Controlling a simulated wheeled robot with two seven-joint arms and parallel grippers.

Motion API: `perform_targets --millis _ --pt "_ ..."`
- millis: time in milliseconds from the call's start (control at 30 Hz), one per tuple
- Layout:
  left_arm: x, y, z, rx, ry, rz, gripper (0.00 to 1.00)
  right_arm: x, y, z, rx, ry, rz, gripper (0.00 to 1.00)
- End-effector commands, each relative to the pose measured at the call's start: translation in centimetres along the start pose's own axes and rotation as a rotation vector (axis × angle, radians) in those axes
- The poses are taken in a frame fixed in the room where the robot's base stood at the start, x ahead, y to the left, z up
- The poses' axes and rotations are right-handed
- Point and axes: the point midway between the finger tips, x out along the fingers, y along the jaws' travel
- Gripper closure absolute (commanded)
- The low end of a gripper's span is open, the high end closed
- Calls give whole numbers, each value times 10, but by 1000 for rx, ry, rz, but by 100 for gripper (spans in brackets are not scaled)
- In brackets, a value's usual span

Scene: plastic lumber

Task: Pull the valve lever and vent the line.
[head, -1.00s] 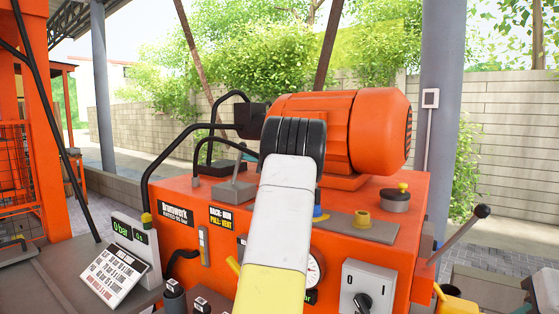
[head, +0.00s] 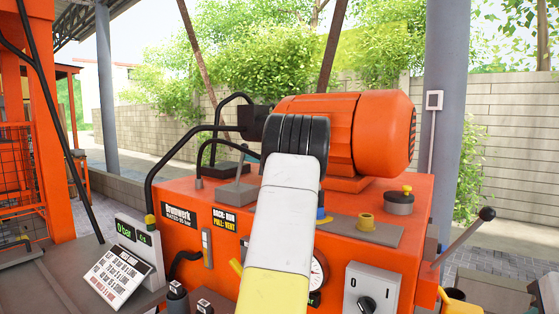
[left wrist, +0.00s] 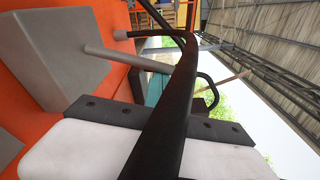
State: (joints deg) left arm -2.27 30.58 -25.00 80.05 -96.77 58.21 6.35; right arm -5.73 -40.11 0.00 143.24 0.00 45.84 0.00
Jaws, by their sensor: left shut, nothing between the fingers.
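The valve's grey block (head: 235,191) sits on top of the orange power unit, with a thin grey lever (head: 242,166) rising from it. A label (head: 225,218) below reads "BACK: RUN, PULL: VENT". In the left wrist view the block (left wrist: 55,45) is at upper left and the lever (left wrist: 120,56) points right, away from it. My left arm rises in front of the unit in the head view and hides part of its top. My left gripper (left wrist: 155,92) is shut and empty, partly hidden by a black hose; the lever is outside its fingers. My right gripper is out of view.
Black hoses (head: 163,150) arch over the unit's left side, and one (left wrist: 172,105) crosses close before the left wrist camera. The orange motor (head: 350,130) stands behind my arm. A black-knobbed lever (head: 464,232) sticks out at right. A display (head: 130,234) reads 0 bar.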

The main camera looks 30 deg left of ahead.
Motion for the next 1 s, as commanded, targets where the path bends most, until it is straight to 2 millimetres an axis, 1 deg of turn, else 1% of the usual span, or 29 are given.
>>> perform_targets --millis 267,500,700,900,1000 --pt "-2 -2 21 -161 -5 -23 100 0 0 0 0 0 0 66" --pt "-5 1 44 -381 -6 -54 100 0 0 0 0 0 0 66" --pt "-7 6 60 -547 -5 -77 100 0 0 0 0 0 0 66" --pt "-9 11 70 -677 -5 -96 100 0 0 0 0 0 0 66" --pt "-9 13 73 -676 -4 -97 100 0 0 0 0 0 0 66"
